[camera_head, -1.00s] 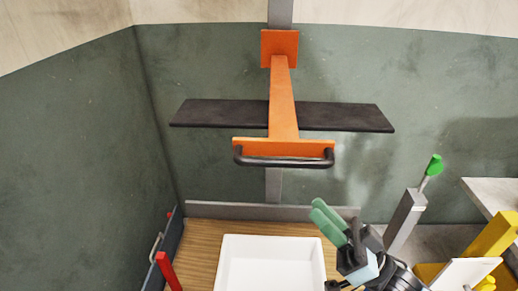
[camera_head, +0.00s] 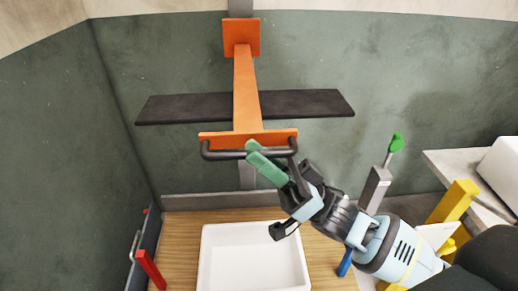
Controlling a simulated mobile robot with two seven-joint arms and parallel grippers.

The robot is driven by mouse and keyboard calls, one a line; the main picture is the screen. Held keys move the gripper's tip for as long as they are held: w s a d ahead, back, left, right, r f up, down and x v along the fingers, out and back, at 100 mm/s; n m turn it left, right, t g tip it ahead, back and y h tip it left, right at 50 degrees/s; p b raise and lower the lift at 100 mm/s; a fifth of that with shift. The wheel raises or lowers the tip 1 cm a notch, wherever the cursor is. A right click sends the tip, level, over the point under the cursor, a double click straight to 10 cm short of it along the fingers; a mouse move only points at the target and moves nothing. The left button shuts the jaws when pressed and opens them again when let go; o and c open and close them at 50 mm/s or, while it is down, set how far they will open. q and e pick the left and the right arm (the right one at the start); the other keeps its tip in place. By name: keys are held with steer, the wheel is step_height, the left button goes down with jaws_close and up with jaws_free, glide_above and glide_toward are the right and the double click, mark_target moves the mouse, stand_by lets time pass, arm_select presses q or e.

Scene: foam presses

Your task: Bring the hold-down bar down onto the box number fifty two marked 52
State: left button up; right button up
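The hold-down bar is an orange arm (camera_head: 247,95) on a grey upright post, with a dark crosswise pad (camera_head: 310,103) and a black handle (camera_head: 225,154) at its front. The bar is raised, well above a white box (camera_head: 253,257) on the wooden surface. No number shows on the box. My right gripper (camera_head: 258,158) is at the right half of the handle, its green fingers overlapping it in the picture. Whether the fingers are closed around the handle is unclear. My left gripper is out of view.
A grey post with a green-tipped lever (camera_head: 396,143) stands right of the wooden surface (camera_head: 185,235). Yellow parts (camera_head: 455,200) and a pale table (camera_head: 470,175) are farther right. A red piece (camera_head: 151,270) stands at the left edge. Green walls close the back and left.

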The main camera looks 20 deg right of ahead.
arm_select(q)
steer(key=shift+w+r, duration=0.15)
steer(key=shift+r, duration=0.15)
arm_select(e)
steer(key=shift+w+a+r, duration=0.25)
steer(key=shift+a+r, duration=0.15)
jaws_close()
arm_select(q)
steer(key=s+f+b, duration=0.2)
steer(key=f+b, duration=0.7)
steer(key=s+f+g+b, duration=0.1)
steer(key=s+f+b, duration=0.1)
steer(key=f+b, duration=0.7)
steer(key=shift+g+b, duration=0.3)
arm_select(e)
step_height(320, 180, down, 34)
steer(key=shift+r, duration=0.2)
